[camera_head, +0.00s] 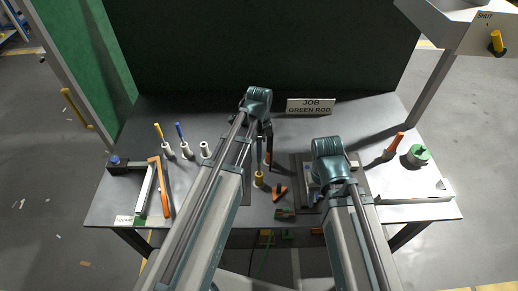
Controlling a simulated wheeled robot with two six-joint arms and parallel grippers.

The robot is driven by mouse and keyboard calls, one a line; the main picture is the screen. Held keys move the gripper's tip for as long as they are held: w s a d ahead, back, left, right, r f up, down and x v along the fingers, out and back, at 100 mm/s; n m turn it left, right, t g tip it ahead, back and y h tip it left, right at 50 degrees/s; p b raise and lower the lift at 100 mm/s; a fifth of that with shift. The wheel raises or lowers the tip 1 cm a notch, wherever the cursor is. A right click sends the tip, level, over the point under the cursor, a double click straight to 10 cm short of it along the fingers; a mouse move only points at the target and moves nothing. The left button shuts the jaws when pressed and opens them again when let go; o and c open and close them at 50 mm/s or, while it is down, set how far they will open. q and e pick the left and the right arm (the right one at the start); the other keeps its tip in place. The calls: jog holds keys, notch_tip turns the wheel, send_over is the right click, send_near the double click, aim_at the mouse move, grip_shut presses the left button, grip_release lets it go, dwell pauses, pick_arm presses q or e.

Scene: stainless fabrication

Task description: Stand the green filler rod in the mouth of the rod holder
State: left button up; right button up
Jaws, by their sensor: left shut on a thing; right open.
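My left gripper (264,146) is over the middle of the table, pointing down, shut on a slim upright thing. That thing looks like the green filler rod (259,152), but it is dark and partly hidden by the gripper. A small yellow piece (259,179) shows right below it; I cannot tell whether they touch. A white holder (205,149) with a dark, empty-looking mouth stands left of my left arm.
A yellow rod (158,131) and a blue rod (180,131) stand in white holders at the left. An orange bar (166,190) lies near them. A sign (310,106) reads JOB GREEN ROD. An orange-handled tool (394,144) and green-topped piece (418,153) stand right.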

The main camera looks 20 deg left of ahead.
pick_arm(q)
jog(key=shift+f+b, duration=1)
jog(key=shift+f, duration=0.1)
jog(key=o, duration=0.8)
notch_tip(320, 180, up, 9)
jog(key=p, duration=0.9)
jog(key=shift+r, duration=0.1)
